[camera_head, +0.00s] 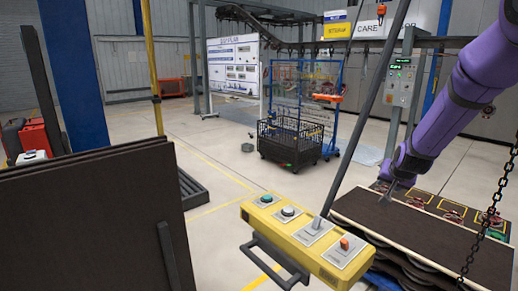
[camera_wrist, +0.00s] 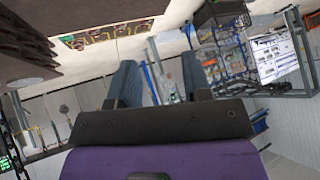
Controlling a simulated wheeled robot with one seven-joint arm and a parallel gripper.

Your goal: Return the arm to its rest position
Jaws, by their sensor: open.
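My purple arm (camera_head: 455,105) reaches in from the upper right in the head view. Its far end is low, at the far edge of a stack of dark boards (camera_head: 425,225); my gripper there is small and partly hidden. In the wrist view, my gripper (camera_wrist: 160,80) shows two blue-grey fingers spread apart with nothing between them. Dark layered material (camera_wrist: 25,40) fills the upper left of that view, to the side of the fingers. I cannot tell how wide the gap between gripper and boards is.
A yellow control box (camera_head: 310,240) with buttons and a lever stands in front. Dark panels (camera_head: 95,225) block the lower left. A black chain (camera_head: 484,225) hangs at the right. A black mesh cart (camera_head: 290,140) and a control panel (camera_head: 400,82) stand behind. The middle floor is clear.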

